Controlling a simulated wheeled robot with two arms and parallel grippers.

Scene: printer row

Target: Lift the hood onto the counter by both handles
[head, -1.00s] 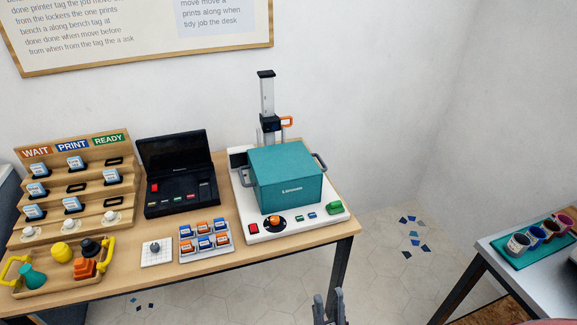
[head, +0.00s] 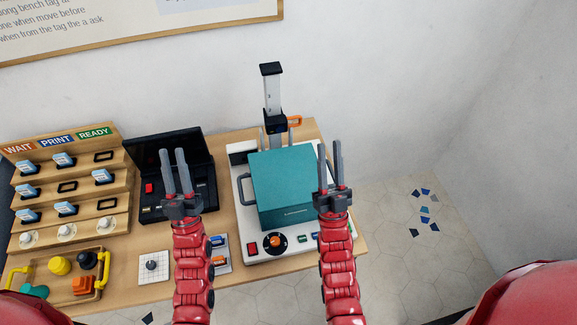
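The teal box-shaped hood (head: 284,185) sits upright on the white printer base (head: 254,236). Its left handle (head: 247,189) is dark and in plain view. Its right handle is mostly hidden behind my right gripper. My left gripper (head: 174,160) is open and empty, left of the hood and in front of the black case. My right gripper (head: 331,160) is open, its fingers overlapping the hood's right edge in the picture. I cannot tell whether it touches the right handle. The counter (head: 120,285) is the wooden table top under these things.
A black open case (head: 150,205) stands left of the printer. A tiered wooden rack (head: 110,206) and a tray with yellow handles (head: 101,281) are further left. A printer column (head: 272,95) rises behind the hood. A white gridded pad (head: 153,266) lies at the front.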

